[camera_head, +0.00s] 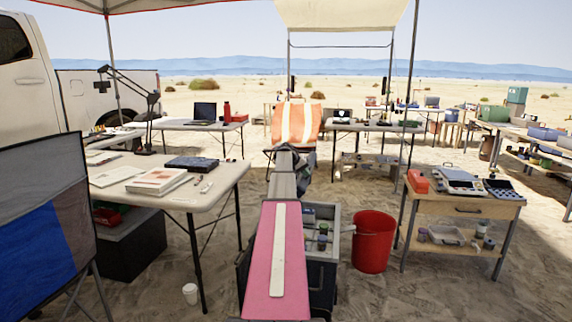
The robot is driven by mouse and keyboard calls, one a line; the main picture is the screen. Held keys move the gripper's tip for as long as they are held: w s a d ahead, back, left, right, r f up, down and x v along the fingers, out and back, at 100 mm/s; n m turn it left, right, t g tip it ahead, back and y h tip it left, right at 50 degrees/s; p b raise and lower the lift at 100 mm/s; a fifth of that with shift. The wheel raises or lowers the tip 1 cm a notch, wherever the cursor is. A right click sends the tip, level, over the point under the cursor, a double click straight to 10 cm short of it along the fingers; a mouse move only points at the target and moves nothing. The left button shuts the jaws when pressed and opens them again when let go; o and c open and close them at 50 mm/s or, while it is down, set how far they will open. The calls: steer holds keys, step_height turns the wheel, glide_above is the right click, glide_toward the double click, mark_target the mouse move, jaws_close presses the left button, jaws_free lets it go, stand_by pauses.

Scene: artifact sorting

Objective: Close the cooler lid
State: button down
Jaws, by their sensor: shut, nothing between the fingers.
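The cooler (318,275) is a dark grey box with a paler rim, standing on the sand at the lower middle. Its top is open on the right side, and several small bottles or jars (322,242) show inside. My pink and grey arm stretches forward over it and covers its left and middle part. I cannot make out the lid clearly; part of it may be behind my arm. My gripper cannot be made out at the far end of the arm.
A red bucket (373,242) stands close to the right of the cooler. A white table (222,181) with books is on the left. A wooden cart (462,207) with devices is on the right. A chair with an orange vest (297,122) is ahead.

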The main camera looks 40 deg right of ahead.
steer(key=s+d+f+t+y, duration=0.2)
steer(key=s+d+f, duration=0.5)
steer(key=s+f, duration=0.2)
steer(key=s+d+f+t+y, duration=0.1)
steer(key=s+d+f, duration=0.1)
steer(key=f, duration=0.8)
steer(key=s+d+f+m+t+y, duration=0.1)
steer(key=s+d+f, duration=0.2)
steer(key=f, duration=0.7)
steer(key=s+d+f+m+t+y, duration=0.1)
steer(key=s+d+f+t+y, duration=0.1)
steer(key=f, duration=0.8)
steer(key=shift+s+d, duration=0.55)
steer(key=shift+s, duration=0.45)
steer(key=shift+r, duration=0.15)
steer(key=s+d+v, duration=0.1)
steer(key=v, duration=1.4)
steer(key=shift+t, duration=0.3)
steer(key=shift+d, duration=0.1)
